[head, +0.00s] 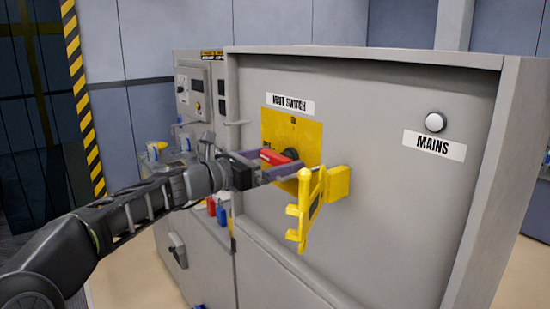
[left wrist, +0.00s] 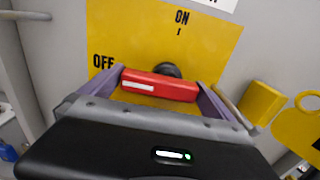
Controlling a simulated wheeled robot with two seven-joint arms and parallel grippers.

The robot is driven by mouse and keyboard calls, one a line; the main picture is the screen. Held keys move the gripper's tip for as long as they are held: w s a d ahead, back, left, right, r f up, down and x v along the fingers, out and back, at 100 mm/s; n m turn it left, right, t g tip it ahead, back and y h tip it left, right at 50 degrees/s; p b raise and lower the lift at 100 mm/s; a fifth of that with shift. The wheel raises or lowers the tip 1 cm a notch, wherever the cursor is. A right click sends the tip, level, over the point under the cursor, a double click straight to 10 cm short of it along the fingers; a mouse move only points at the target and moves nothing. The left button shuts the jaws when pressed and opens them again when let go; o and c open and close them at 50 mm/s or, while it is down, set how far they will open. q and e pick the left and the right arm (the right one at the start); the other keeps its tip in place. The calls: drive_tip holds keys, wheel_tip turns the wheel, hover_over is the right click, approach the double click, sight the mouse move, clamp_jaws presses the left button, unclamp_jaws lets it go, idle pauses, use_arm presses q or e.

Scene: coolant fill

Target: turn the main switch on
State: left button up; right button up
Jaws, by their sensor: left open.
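The main switch has a red handle (head: 278,157) on a black hub (head: 291,153), mounted on a yellow plate (head: 308,138) under the MAIN SWITCH label (head: 289,103). In the left wrist view the handle (left wrist: 160,86) lies level, its white-marked end to the left by the OFF mark (left wrist: 103,62); the ON mark (left wrist: 182,17) is at the top. My left gripper (head: 279,164) is open, its purple fingers at the two ends of the handle. Whether they touch it I cannot tell. My right gripper is out of view.
A yellow hasp (head: 308,203) and yellow block (head: 338,183) stick out just right of the switch. A pale MAINS lamp (head: 435,122) looks unlit at the right of the grey cabinet (head: 390,190). A panel with a display (head: 194,85) stands at the left.

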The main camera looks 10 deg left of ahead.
use_arm(q)
drive_tip(key=shift+c, duration=0.2)
drive_tip(key=c, duration=1)
